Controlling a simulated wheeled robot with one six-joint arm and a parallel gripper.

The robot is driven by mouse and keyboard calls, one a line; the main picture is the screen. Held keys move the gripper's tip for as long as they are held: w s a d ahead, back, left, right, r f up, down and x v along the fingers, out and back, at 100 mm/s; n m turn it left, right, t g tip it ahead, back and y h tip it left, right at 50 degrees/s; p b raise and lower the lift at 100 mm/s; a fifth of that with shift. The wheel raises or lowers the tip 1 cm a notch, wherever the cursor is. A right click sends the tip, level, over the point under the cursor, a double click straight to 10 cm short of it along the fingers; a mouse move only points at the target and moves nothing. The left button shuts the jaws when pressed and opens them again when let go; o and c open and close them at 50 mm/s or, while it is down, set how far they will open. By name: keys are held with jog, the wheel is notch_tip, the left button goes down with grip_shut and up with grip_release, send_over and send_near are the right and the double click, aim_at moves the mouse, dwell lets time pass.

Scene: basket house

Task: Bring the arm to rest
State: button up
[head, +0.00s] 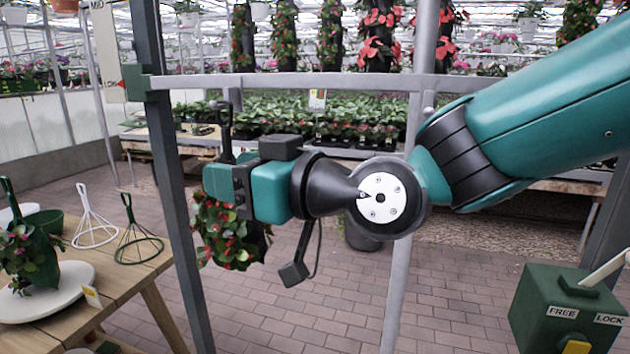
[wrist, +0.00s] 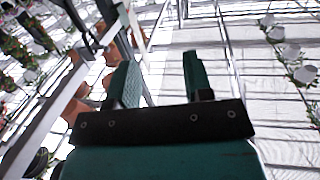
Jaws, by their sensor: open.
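My arm reaches in from the right in the head view, bent at the dark wrist joint. My gripper (wrist: 161,80) shows in the wrist view with two separate fingers and nothing held between them. In the head view its teal body is in front of the rail, and the fingers are hard to make out. A leafy basket with red flowers (head: 228,235) is just below and behind the gripper, partly hidden by it. A dark upright handle (head: 226,122) rises above the gripper body; I cannot tell what it joins.
A metal frame has a rail (head: 300,81) and upright posts (head: 170,180). A wooden table (head: 130,285) at left bears a white hanger (head: 94,222), a green hanger (head: 133,240) and a potted plant (head: 28,255). A green FREE/LOCK box (head: 560,305) stands right. Brick floor is open between.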

jog(key=s+d+f+m+g+h, duration=0.2)
jog(key=s+d+f+g+h, duration=0.2)
jog(key=s+d, duration=0.4)
jog(key=s+d+f+m+g+h, duration=0.3)
jog(key=s+d+f+h, duration=0.4)
jog(key=d, duration=0.8)
notch_tip(320, 180, down, 2)
jog(key=shift+s+d+f+g, duration=0.25)
jog(key=shift+s+d+g, duration=0.15)
jog(key=shift+g, duration=0.2)
